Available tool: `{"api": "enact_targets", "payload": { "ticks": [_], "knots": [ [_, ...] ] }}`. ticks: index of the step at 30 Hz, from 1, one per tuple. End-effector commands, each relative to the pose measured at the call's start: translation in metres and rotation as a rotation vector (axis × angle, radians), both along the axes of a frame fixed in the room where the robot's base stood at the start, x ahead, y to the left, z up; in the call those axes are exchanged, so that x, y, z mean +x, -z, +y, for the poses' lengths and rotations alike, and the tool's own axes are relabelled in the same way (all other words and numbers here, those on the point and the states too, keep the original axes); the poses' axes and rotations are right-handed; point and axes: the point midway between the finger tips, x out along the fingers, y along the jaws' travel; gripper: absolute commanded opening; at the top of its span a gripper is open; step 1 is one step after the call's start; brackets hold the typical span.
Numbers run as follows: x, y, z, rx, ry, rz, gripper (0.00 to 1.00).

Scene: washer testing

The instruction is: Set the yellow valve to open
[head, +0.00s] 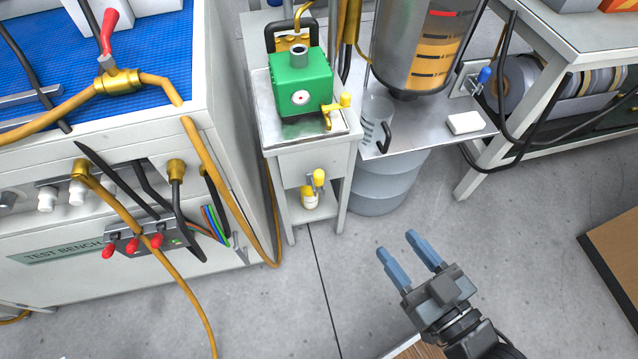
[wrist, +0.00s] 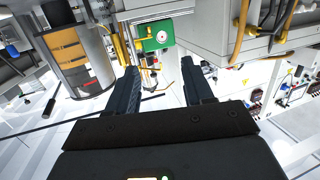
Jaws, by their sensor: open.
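A green box (head: 298,85) with a round white gauge stands on a small metal-topped stand. A yellow valve fitting with a yellow handle (head: 344,102) sticks out at its lower right side. A second yellow-handled piece (head: 319,178) shows lower on the stand, above a small bottle (head: 310,198). I cannot tell for sure whether either is set open or shut. In the wrist view the green box (wrist: 153,36) is upper centre, beyond the fingers. My gripper (head: 397,244) is open and empty, in front of and right of the stand, apart from it.
A test bench (head: 225,70) with a red-handled valve (head: 108,32) and yellow hoses is at left. A metal tank (head: 412,50) and a clear jug (head: 376,112) stand right of the green box. A blue-handled valve (head: 484,76) is further right. The floor (head: 350,290) before the stand is clear.

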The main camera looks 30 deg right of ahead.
Motion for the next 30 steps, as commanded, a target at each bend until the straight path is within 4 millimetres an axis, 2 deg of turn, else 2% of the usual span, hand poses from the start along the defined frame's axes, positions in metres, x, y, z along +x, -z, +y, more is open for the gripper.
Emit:
{"api": "enact_targets", "payload": {
  "ticks": [1,6,9,12,17,23,30],
  "knots": [
    [0.022,0.027,0.000,0.002,0.003,-0.019,0.51],
    [0.088,0.082,0.003,0.001,0.021,-0.067,0.51],
    [0.126,0.105,0.005,0.004,0.033,-0.090,0.51],
    [0.157,0.121,0.008,0.006,0.045,-0.108,0.51],
    [0.187,0.134,0.011,0.008,0.058,-0.121,0.51],
    [0.204,0.134,0.011,0.007,0.062,-0.126,0.51],
    [0.240,0.135,0.008,0.008,0.062,-0.126,0.51]
  ]
}}
